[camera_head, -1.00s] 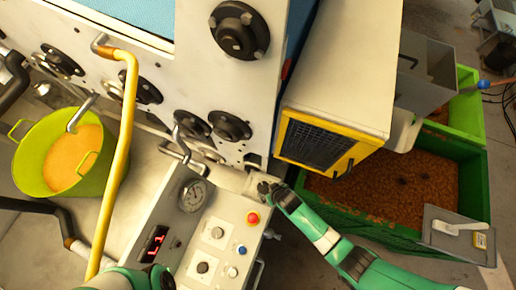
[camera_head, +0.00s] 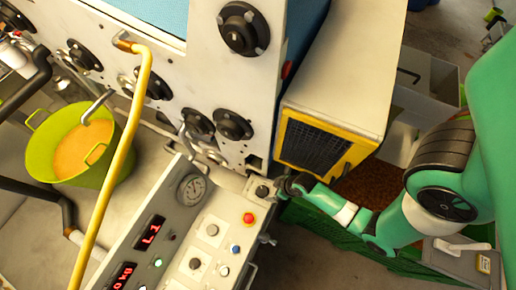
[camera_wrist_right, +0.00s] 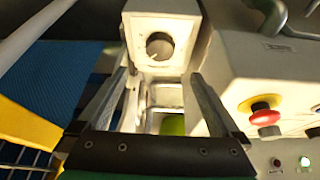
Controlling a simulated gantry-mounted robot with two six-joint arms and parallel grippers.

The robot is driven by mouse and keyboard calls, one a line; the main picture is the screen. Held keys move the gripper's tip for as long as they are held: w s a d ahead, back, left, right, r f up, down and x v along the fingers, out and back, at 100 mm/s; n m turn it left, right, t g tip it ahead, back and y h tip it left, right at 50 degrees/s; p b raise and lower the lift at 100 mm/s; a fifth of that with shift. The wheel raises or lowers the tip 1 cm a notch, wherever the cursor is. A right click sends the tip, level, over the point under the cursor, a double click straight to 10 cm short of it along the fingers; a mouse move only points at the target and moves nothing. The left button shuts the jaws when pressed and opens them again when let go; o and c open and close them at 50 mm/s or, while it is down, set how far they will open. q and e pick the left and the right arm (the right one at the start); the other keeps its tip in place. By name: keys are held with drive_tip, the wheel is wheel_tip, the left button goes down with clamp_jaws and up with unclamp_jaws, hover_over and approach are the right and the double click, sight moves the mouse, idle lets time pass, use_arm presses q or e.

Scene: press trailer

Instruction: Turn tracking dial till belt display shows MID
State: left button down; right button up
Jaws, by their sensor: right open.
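The tracking dial is a dark round knob (camera_wrist_right: 159,46) on a small white box, with a pale pointer mark on its face. It also shows in the head view (camera_head: 262,190), at the upper right end of the sloped control panel. My right gripper (camera_wrist_right: 160,72) is open, its two fingers spread on either side of the line to the knob, with nothing between them. In the head view its tip (camera_head: 281,187) is just right of the knob; I cannot tell if it touches. A red-lit display (camera_head: 150,234) on the panel appears to read L1. My left gripper is out of view.
A red emergency button (camera_wrist_right: 265,112) sits close to the right finger. A second red display (camera_head: 122,276) shows kg. The panel carries a gauge (camera_head: 192,190) and several buttons. A yellow pipe (camera_head: 116,170) crosses left, before a green tub (camera_head: 72,160). A yellow-framed vent (camera_head: 315,146) hangs above.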

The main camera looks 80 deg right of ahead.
sight(262, 191)
drive_tip(key=b+x, duration=0.5)
drive_tip(key=x, duration=0.6)
drive_tip(key=shift+w+f, duration=0.25)
drive_tip(key=shift+f, duration=0.05)
drive_tip(key=c, duration=1.3)
